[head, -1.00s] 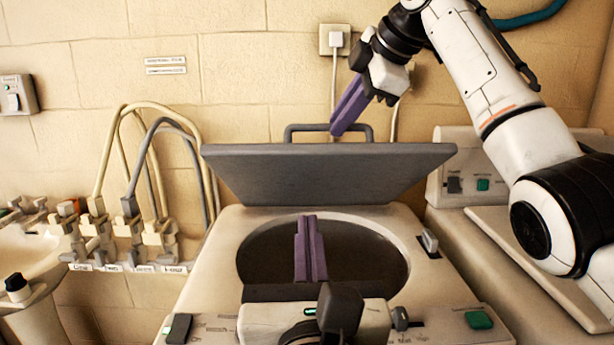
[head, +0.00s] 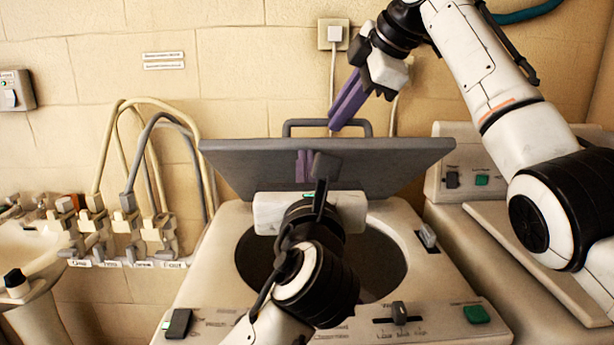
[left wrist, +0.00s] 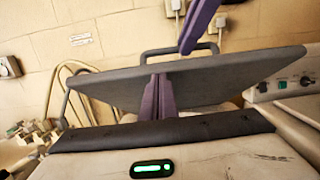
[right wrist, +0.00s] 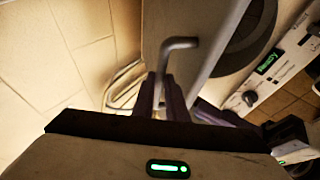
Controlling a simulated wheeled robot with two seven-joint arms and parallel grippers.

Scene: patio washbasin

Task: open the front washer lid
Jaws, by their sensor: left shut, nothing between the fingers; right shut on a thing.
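The front washer's dark grey lid (head: 400,160) is raised and tilted above the round tub opening (head: 365,265). Its bar handle (head: 290,126) is on the upper edge; the handle also shows in the right wrist view (right wrist: 180,44). My right gripper (head: 335,126) is shut on the handle, its purple fingers reaching down to it from above right. My left gripper (head: 303,158) is shut and empty, its fingers in front of the lid's near face. In the left wrist view the left fingertips (left wrist: 158,80) overlap the lid (left wrist: 220,78); I cannot tell whether they touch.
A second machine (head: 458,160) stands to the right. Hoses and taps (head: 130,225) line the wall at left, beside a basin (head: 30,250). The washer's front panel (head: 400,325) has a slider and buttons. The wall is close behind the lid.

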